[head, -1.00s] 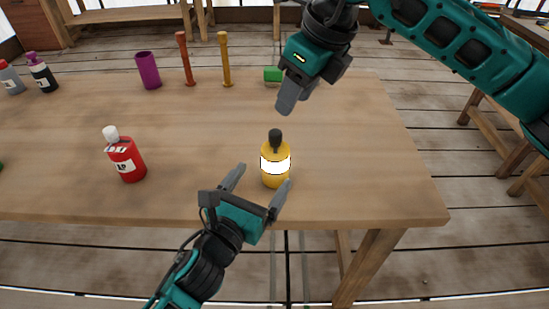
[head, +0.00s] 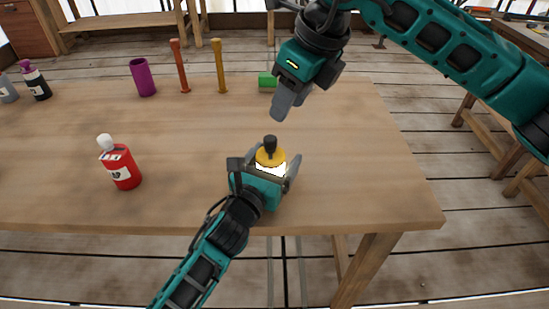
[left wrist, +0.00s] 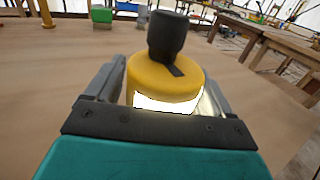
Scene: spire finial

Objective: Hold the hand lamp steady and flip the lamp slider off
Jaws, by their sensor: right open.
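The hand lamp (head: 269,157) is yellow with a glowing white band and a black knob on top, and stands upright near the table's front edge. In the left wrist view the lamp (left wrist: 160,80) fills the middle. A small dark strip, perhaps the slider (left wrist: 175,70), lies on its yellow top at the knob's foot. My left gripper (head: 266,166) is open, with one finger on each side of the lamp and narrow gaps showing beside it. Its palm hides the lamp's lower part. My right gripper (head: 284,105) is open and empty, above the table beyond the lamp, pointing down.
A red bottle (head: 121,168) with a white cap stands left on the wooden table (head: 350,180). Farther back are a purple cup (head: 143,78), an orange post (head: 180,67), a yellow post (head: 221,67) and a green block (head: 267,80). The table's right side is clear.

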